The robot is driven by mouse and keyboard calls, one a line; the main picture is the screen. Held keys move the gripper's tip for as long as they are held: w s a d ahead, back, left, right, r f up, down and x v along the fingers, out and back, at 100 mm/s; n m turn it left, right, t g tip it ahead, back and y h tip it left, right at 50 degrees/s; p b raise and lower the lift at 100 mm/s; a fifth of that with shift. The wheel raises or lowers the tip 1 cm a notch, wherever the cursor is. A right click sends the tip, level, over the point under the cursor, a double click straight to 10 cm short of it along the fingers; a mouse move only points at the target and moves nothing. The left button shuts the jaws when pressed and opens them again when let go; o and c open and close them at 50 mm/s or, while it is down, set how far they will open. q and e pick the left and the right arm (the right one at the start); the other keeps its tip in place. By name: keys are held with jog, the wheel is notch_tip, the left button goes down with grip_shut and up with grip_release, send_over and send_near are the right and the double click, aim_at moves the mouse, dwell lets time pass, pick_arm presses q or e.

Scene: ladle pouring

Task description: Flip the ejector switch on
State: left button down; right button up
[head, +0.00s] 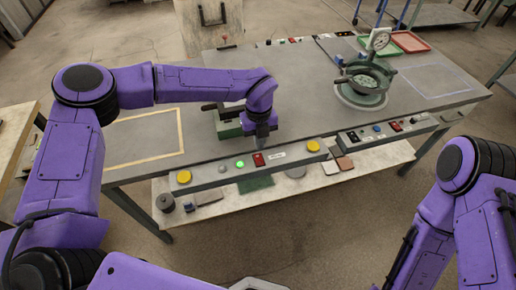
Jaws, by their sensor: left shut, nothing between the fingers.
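A red switch (258,159) sits on the front control strip (212,176) of the table, between a lit green light (239,163) and a small white label (280,155). The label is too small to read. My left gripper (262,142) points down just behind and above this red switch, shut and empty; I cannot tell whether it touches the strip. A second panel (375,133) to the right has another red switch (396,127) and a blue knob (376,128). I cannot read which switch is the ejector's. My right arm is at the lower right, its gripper out of view.
Yellow buttons (184,177) (313,146) flank the front strip. A green block device (229,130) stands behind my left gripper. A green round machine with a gauge (363,90) stands at the right. Green and red trays (409,42) lie at the back right. The middle tabletop is clear.

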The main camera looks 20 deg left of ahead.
pick_arm(q)
notch_tip(320, 180, up, 6)
jog(key=b, duration=0.1)
jog(key=shift+s+d+r, duration=0.25)
jog(key=shift+s, duration=0.05)
pick_arm(e)
notch_tip(320, 180, down, 2)
jog(key=shift+f, duration=0.1)
pick_arm(q)
jog(key=shift+f, duration=0.1)
